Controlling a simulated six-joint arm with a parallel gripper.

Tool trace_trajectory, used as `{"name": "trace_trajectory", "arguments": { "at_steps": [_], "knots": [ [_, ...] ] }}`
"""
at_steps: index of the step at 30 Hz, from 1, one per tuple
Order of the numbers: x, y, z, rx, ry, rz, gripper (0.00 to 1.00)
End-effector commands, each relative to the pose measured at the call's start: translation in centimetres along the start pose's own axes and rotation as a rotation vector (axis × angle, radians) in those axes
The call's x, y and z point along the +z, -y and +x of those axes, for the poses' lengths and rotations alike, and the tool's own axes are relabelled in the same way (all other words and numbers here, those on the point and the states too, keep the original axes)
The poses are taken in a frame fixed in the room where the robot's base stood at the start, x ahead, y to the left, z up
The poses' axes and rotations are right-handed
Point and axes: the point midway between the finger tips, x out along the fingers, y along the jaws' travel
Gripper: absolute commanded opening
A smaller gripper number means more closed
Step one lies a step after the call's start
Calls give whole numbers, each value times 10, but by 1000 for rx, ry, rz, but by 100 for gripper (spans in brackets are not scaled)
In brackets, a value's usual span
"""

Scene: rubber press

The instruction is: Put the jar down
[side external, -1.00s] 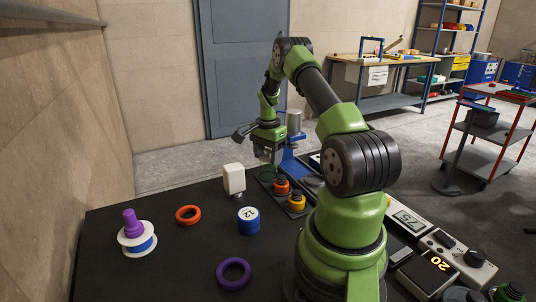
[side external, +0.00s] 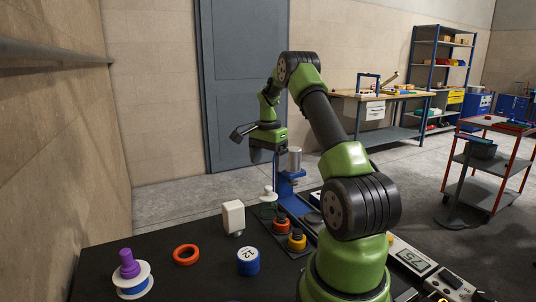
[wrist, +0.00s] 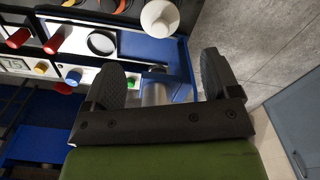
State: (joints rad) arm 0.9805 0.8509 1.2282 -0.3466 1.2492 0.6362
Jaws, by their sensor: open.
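The jar (side external: 268,209) looks like a small see-through greenish vessel with a white knobbed top. In the side view it stands upright at the back edge of the dark work surface, beside the orange and yellow pieces. In the wrist view a round white top (wrist: 160,18), likely the jar's, shows at the top edge, beyond the fingers. My gripper (side external: 257,156) is above the jar and apart from it. In the wrist view its two dark fingers (wrist: 162,76) are spread with nothing held between them.
A blue press with a metal cylinder (side external: 295,160) stands close right of the jar. An orange piece (side external: 281,225), a yellow piece (side external: 297,241) and a white block (side external: 234,217) are near. A blue tin marked 12 (side external: 248,262) and an orange ring (side external: 186,255) lie in front.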

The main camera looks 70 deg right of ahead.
Motion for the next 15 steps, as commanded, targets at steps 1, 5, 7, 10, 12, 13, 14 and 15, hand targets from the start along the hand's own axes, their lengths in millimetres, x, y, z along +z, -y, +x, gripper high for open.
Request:
{"name": "trace_trajectory", "arguments": {
  "at_steps": [1,5,7,10,12,13,14,15],
  "knots": [
    [0,0,-8,-2,-2,0,82],
    [1,1,-20,-3,-2,-5,82],
    [9,3,-29,-14,-4,-33,82],
    [38,8,-54,-55,-15,-137,82],
    [70,8,-78,-102,-27,-255,82],
    [87,7,-88,-123,-32,-313,82],
    [104,4,-99,-148,-37,-375,82],
    [126,-2,-113,-181,-44,-460,82]
  ]
}}
